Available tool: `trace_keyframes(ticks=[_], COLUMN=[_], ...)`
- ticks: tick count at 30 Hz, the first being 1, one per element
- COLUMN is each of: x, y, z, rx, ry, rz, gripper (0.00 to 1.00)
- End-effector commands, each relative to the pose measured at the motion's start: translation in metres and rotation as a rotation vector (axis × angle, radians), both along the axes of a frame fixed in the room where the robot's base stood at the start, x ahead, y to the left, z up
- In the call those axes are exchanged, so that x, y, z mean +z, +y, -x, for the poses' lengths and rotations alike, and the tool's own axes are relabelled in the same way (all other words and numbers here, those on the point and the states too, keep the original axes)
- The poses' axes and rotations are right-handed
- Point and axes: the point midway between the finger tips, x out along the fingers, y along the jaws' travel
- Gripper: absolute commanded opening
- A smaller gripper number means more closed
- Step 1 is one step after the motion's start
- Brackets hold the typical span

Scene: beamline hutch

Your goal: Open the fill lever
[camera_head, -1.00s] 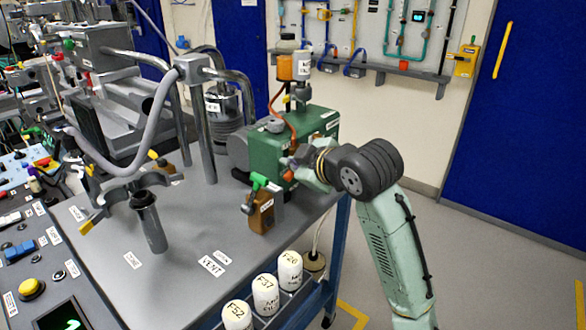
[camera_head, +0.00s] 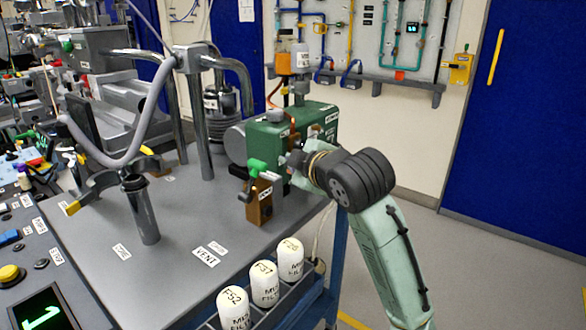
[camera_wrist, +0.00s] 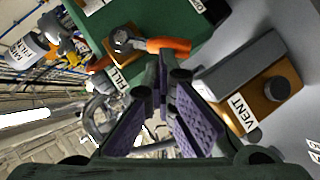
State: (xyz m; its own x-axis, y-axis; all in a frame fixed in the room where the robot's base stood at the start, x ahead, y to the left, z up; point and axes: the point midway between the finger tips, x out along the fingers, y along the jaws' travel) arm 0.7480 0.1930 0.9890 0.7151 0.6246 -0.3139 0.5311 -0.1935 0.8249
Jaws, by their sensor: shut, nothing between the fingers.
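The fill lever is an orange handle (camera_wrist: 168,46) in the wrist view, on a dark hub over a brass block beside a FILL label (camera_wrist: 119,79). It points right across the face of the green housing (camera_head: 262,138). My gripper (camera_wrist: 168,77) is shut and empty, its purple-padded fingers ending just below the handle in the picture. I cannot tell whether they touch it. In the head view my gripper (camera_head: 297,160) is at the front of the green housing, and the orange handle is not clearly visible there.
White bottles (camera_head: 265,284) stand in a rack at the table's front edge. The grey tabletop (camera_head: 180,260) has clear space.

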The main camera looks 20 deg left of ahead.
Motion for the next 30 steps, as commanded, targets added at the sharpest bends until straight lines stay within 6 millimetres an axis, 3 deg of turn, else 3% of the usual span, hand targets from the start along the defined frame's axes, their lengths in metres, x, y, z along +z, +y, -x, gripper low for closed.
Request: trace_keyframes(ticks=[3,30], x=[-0.009,-0.029], y=[0.001,-0.001], z=[0.0,-0.008], rx=[0.003,0.003], ry=[-0.053,-0.42], rz=[0.02,0.153], gripper=[0.0,0.0])
